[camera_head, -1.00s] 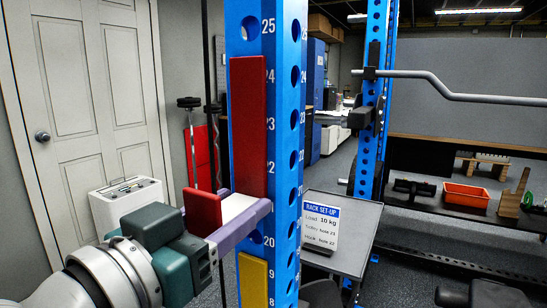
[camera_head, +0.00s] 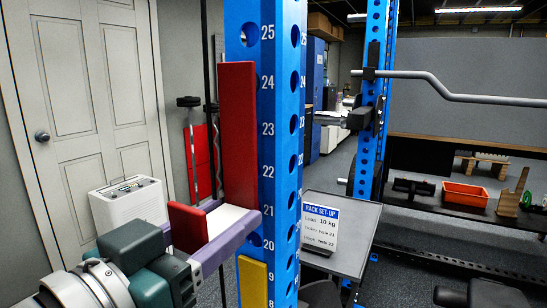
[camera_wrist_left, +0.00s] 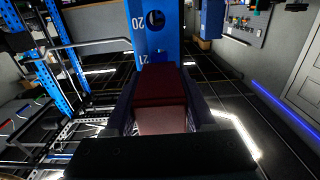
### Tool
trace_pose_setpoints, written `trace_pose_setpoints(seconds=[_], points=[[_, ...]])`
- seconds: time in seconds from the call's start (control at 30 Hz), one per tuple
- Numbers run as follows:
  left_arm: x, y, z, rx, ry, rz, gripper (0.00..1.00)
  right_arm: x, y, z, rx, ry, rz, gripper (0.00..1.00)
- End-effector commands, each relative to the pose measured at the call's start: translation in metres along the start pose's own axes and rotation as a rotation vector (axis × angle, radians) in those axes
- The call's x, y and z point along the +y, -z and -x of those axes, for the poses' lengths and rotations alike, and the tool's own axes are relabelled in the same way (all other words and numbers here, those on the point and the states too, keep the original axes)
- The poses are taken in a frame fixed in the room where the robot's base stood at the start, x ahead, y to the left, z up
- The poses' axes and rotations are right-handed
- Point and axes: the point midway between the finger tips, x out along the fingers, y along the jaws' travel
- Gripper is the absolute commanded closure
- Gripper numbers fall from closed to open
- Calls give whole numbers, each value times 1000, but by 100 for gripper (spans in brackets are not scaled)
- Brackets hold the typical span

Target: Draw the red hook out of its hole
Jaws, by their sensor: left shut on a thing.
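The red hook (camera_head: 238,135) has a tall red back plate, a white pad and a short red lip. It stands upright at the near face of the blue post (camera_head: 263,200), beside numbers 21 to 24. Its plate sits a little to the left of the post's row of numbers. Any peg behind the plate is hidden. My left gripper (camera_head: 228,222) is shut on the hook's lower arm, with purple fingers on either side. In the left wrist view the hook (camera_wrist_left: 162,85) lies between the fingers, in front of the post. My right gripper is not in view.
A yellow piece (camera_head: 253,281) is on the post below the hook. A grey table with a rack set-up sign (camera_head: 320,226) stands behind the post. A bar (camera_head: 470,98) crosses at right. A white box (camera_head: 130,203) stands by the door.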

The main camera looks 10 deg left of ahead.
Motion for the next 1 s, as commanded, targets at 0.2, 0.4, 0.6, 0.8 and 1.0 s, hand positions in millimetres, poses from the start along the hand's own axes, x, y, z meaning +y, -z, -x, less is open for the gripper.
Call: trace_pose_setpoints(seconds=[0.2, 0.4, 0.6, 0.8, 1.0], points=[[0, 4, 13, 6, 0, -1, 100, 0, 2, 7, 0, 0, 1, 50], [0, 3, 25, 6, 1, -1, 100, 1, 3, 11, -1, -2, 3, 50], [0, 4, 38, 5, 0, -1, 100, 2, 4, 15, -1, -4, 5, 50], [0, 3, 49, 5, 1, 0, 100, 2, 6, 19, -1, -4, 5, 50], [0, 3, 61, 5, 0, -1, 100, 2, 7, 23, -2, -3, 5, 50]])
